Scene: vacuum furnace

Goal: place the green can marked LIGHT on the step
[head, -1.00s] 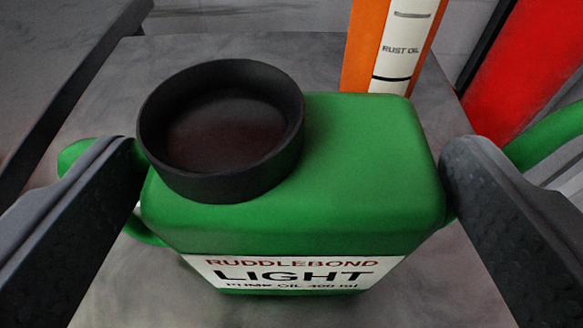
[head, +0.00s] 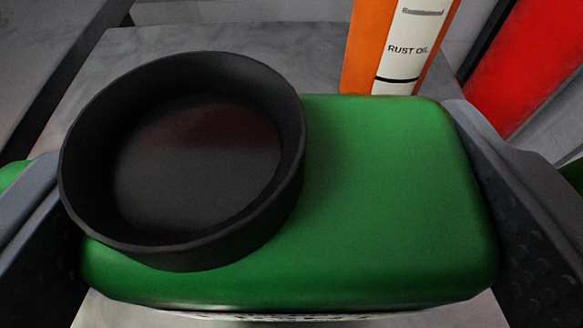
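The green can (head: 390,200) fills the middle of the view, seen from above, with a wide black round cap (head: 195,165) at its left. Its front label shows only as a thin, unreadable strip at the bottom now; in the earlier view it reads LIGHT. My gripper (head: 285,205) has one finger on each side of the can. The right finger lies close against the can's right side; the left finger is beside the cap and the can's left side. I cannot tell whether both fingers press on it. The step is not identifiable here.
An orange container (head: 362,50) with a white RUST OIL label stands just behind the can. A red object (head: 530,65) is at the upper right. Grey surface (head: 250,40) shows bare behind the can on the left.

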